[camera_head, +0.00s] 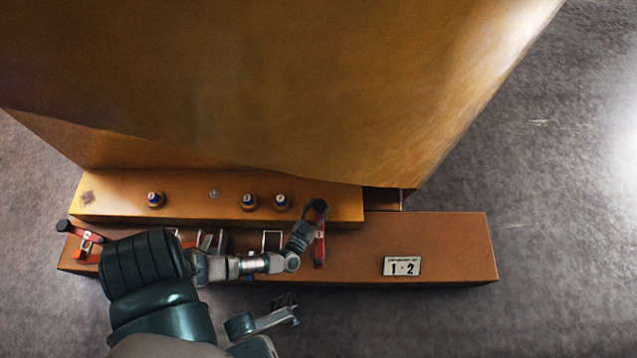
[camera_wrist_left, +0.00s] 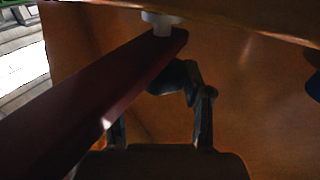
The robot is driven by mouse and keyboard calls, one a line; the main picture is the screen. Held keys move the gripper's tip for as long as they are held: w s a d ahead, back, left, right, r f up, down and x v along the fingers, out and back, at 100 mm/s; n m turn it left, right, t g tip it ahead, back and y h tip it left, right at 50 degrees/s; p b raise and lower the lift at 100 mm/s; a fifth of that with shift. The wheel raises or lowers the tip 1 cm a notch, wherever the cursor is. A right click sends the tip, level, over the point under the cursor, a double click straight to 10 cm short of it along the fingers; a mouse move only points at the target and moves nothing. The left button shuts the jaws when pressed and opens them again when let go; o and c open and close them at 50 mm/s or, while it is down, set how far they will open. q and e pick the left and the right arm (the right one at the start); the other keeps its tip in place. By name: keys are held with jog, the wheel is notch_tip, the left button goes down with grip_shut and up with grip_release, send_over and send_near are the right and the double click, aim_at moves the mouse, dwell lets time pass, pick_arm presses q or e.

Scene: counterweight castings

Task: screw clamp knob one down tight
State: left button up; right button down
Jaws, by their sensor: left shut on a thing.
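My left gripper (camera_head: 313,214) is at the far end of the red clamp bar (camera_head: 319,247), right of the middle of the brown base. In the left wrist view the gripper (camera_wrist_left: 182,88) is shut on a dark knob (camera_wrist_left: 172,77), partly hidden behind the red bar (camera_wrist_left: 90,105). A pale round piece (camera_wrist_left: 160,19) sits at the bar's end. No number on the held knob can be read. A second red clamp (camera_head: 86,240) is at the base's left end. A dark jointed piece of mine (camera_head: 272,318) shows at the bottom; I cannot tell whether it is my right gripper.
A huge ochre casting (camera_head: 280,90) overhangs the back. Its ledge (camera_head: 335,205) carries blue-capped posts (camera_head: 156,199) and a small grey disc (camera_head: 214,192). The brown base (camera_head: 455,250) bears a "1 · 2" plate (camera_head: 402,266). Its right end is otherwise clear.

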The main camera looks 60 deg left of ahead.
pick_arm(q)
jog(key=shift+s+d+f, duration=0.15)
jog(key=o, duration=1.2)
jog(key=v, duration=1.1)
jog(key=shift+s+d, duration=0.25)
jog(key=shift+s, duration=0.1)
